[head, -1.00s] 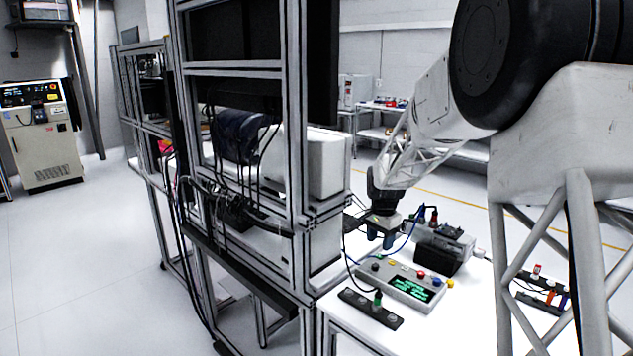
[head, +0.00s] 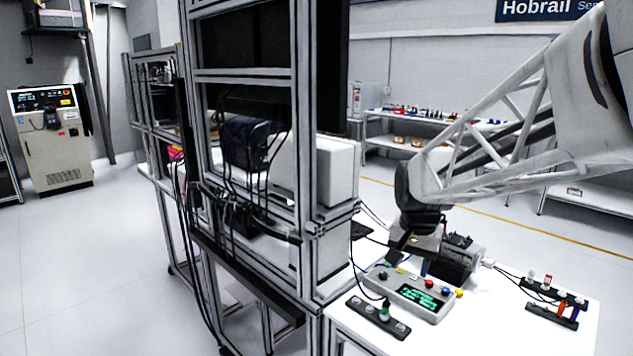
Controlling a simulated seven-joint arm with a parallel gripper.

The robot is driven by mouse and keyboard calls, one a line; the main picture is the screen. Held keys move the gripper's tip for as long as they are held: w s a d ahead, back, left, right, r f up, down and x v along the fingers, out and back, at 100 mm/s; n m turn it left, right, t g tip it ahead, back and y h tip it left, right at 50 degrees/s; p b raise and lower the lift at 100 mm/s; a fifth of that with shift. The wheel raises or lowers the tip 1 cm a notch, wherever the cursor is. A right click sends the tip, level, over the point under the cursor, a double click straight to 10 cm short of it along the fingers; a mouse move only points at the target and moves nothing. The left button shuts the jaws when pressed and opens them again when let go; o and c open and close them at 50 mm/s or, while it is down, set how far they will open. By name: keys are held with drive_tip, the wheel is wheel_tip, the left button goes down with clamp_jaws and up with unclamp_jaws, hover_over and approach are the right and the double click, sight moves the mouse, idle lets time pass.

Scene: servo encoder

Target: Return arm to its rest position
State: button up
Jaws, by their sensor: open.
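My arm reaches in from the right in the head view, its white lattice link (head: 490,150) ending in a dark wrist over the white table (head: 480,325). My gripper (head: 411,257) points down above the back edge of a grey control box (head: 418,293) with a lit green display and coloured buttons. It is open, and I see nothing held in it. Whether the fingers touch anything below is unclear.
A black strip (head: 360,312) with a green plug and a cable lies at the table's front left. Two more strips (head: 550,316) with coloured plugs lie at the right. A metal frame rack (head: 303,150) stands close on the left. The front middle of the table is clear.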

drive_tip(key=s+f+n+t, duration=0.1)
drive_tip(key=s+n, duration=0.4)
drive_tip(key=s, duration=2)
drive_tip(key=shift+a+f, duration=0.2)
drive_tip(key=shift+a, duration=0.2)
